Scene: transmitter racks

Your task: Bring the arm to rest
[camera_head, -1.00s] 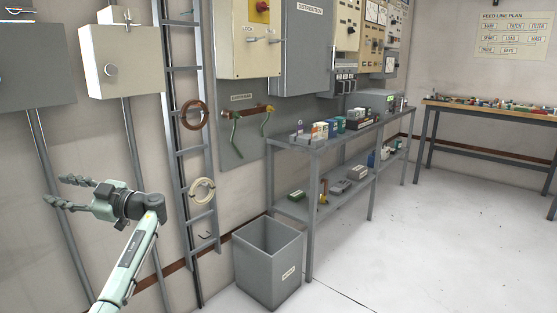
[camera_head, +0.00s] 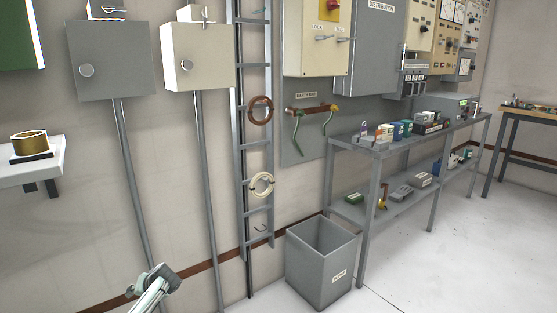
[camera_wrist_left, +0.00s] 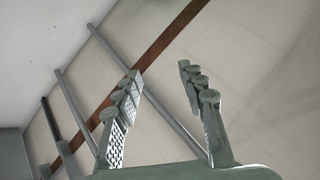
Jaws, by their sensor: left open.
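My left gripper (camera_wrist_left: 160,74) shows in the left wrist view with its two ridged fingers apart and nothing between them. Behind the fingers are a pale wall, a brown strip and grey pipes. In the head view only a short pale piece of my left arm (camera_head: 152,290) shows at the bottom edge, left of the grey bin. The fingers cannot be made out there. My right gripper is not in view.
A grey bin (camera_head: 321,276) stands on the floor beside a metal shelf bench (camera_head: 366,205). A ladder rack (camera_head: 241,160) with cable coils runs up the wall. A white shelf (camera_head: 40,168) with a brass ring (camera_head: 29,142) juts in at left. The floor at right is clear.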

